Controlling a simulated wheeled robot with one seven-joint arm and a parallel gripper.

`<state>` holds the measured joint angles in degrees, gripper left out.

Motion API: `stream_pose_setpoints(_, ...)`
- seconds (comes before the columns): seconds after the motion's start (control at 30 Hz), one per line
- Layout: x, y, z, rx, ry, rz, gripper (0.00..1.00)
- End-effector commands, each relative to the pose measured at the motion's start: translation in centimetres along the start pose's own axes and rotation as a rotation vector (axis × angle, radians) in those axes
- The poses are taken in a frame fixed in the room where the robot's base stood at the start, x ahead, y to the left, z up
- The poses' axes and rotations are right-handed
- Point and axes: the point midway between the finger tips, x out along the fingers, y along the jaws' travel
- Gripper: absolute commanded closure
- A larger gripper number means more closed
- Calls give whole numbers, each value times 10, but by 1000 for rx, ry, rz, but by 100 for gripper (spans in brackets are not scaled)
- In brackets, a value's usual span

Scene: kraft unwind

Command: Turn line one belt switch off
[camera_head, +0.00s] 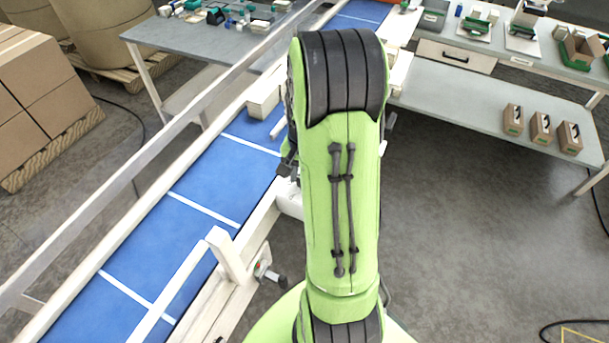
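The line one belt (190,205) is a blue conveyor with white cross lines, running from the lower left to the top middle between pale rails.
A pale box (263,101) is at the belt by my arm. A grey table (150,32) with small parts stands behind the conveyor. Stacked cartons (40,85) are at left. A workbench (450,100) with several small boxes is at right.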

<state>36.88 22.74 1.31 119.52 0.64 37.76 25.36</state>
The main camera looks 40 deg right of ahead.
Motion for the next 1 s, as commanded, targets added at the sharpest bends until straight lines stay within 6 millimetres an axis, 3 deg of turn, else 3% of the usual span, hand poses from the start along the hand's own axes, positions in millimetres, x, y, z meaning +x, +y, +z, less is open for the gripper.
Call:
stream_pose_setpoints(0.4,-1,-1,-2,158,5,-3,86)
stream_pose_setpoints(0.9,-1,0,-2,173,5,-3,86)
stream_pose_setpoints(0.93,-1,0,-1,173,5,-3,51)
stream_pose_setpoints(1.0,-1,0,-1,173,4,-2,40)
